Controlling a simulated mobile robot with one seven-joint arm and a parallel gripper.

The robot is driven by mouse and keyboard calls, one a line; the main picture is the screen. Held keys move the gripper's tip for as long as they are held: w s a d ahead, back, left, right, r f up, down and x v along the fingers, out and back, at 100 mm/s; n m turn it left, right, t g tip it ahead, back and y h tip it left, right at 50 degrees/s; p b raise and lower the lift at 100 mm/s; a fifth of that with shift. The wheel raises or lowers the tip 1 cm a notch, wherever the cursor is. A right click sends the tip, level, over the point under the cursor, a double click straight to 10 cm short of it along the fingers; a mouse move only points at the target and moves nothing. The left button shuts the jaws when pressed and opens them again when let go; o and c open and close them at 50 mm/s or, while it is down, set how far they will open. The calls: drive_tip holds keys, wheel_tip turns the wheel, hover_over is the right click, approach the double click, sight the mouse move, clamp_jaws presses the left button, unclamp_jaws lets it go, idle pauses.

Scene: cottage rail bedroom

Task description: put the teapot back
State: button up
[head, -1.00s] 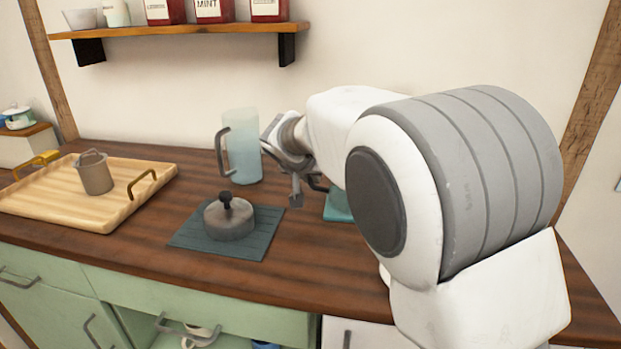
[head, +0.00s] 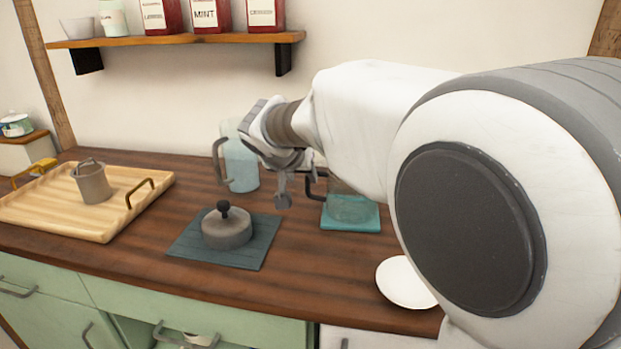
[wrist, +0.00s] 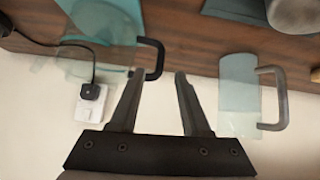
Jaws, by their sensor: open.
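A clear glass vessel (head: 350,207) with a black handle stands on a bright teal mat (head: 365,225) in the head view; it looks like the teapot, but my arm hides its upper part. In the wrist view the glass vessel (wrist: 95,60) is at the left, its black handle (wrist: 158,58) just beyond my left fingertip. My gripper (head: 292,190) is open and empty, close to that handle on its left side; it also shows in the wrist view (wrist: 159,78). I cannot tell whether a finger touches the handle.
A frosted pitcher (head: 241,165) with a grey handle stands behind my gripper. A grey round lidded piece (head: 227,230) with a black knob sits on a dark mat (head: 185,248). A wooden tray (head: 60,215) holds a grey pot (head: 92,184). A white dish (head: 404,284) lies near the front edge.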

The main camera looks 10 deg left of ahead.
drive_tip(key=s+d+r+g, duration=0.1)
drive_tip(key=s+d, duration=0.3)
drive_tip(key=d, duration=0.4)
drive_tip(key=s+d+r+m+g, duration=0.1)
drive_tip(key=s+d, duration=0.3)
drive_tip(key=d, duration=0.3)
drive_tip(key=s+d+r, duration=0.2)
drive_tip(key=s+d, duration=0.2)
drive_tip(key=d, duration=0.4)
drive_tip(key=s+d+f, duration=0.3)
drive_tip(key=s+d, duration=0.1)
drive_tip(key=s, duration=0.4)
drive_tip(key=s+d+f+g, duration=0.1)
drive_tip(key=s+d+f, duration=0.2)
drive_tip(key=s, duration=0.5)
drive_tip(key=shift+s+d, duration=0.2)
drive_tip(key=shift+d, duration=0.6)
wheel_tip(320, 180, up, 20)
drive_tip(key=p, duration=2)
drive_tip(key=shift+r+p, duration=0.25)
drive_tip(key=shift+p, duration=0.15)
